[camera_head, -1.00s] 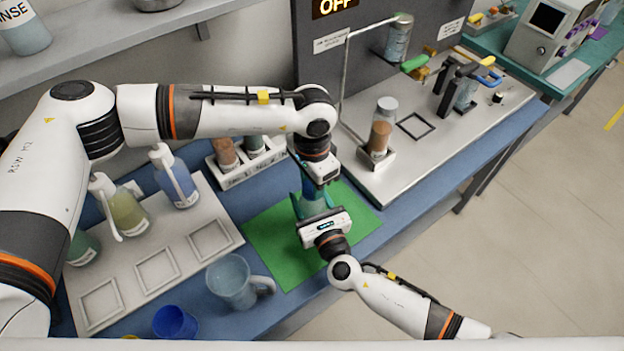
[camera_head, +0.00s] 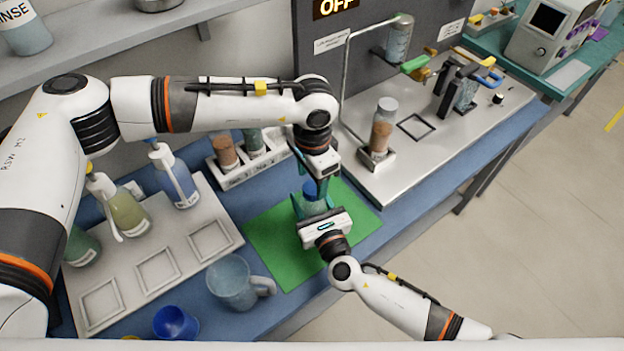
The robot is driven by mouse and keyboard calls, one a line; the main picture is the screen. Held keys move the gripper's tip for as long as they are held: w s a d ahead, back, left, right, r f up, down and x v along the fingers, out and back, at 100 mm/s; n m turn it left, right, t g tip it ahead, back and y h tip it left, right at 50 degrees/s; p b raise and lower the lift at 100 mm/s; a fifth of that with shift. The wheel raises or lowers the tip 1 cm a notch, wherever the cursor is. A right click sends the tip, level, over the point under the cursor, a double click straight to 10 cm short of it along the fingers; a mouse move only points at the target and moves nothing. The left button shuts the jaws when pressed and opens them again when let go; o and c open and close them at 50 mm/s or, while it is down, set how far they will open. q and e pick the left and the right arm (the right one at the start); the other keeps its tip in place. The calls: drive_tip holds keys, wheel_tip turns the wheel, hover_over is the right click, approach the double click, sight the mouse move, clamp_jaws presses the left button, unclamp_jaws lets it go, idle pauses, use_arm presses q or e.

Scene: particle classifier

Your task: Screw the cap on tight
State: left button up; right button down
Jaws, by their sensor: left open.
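A blue cap (camera_head: 311,188) sits on top of a clear bottle (camera_head: 315,207) that stands over the green mat (camera_head: 268,245). My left gripper (camera_head: 314,178) points down from above at the cap; it is open, with its fingertips close to the cap. I cannot tell whether they touch it. My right gripper (camera_head: 311,208) comes from the lower right and is shut on the bottle's body, which it partly hides. How tightly the cap sits on the bottle cannot be seen.
A clear jug (camera_head: 230,284) and a blue cup (camera_head: 175,322) stand in front left. Pump bottles stand on a grey tray (camera_head: 212,262). A metal platform (camera_head: 450,135) with a jar is at the right.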

use_arm(q)
wheel_tip(320, 180, up, 3)
drive_tip(key=shift+f, duration=0.2)
drive_tip(key=shift+c, duration=0.4)
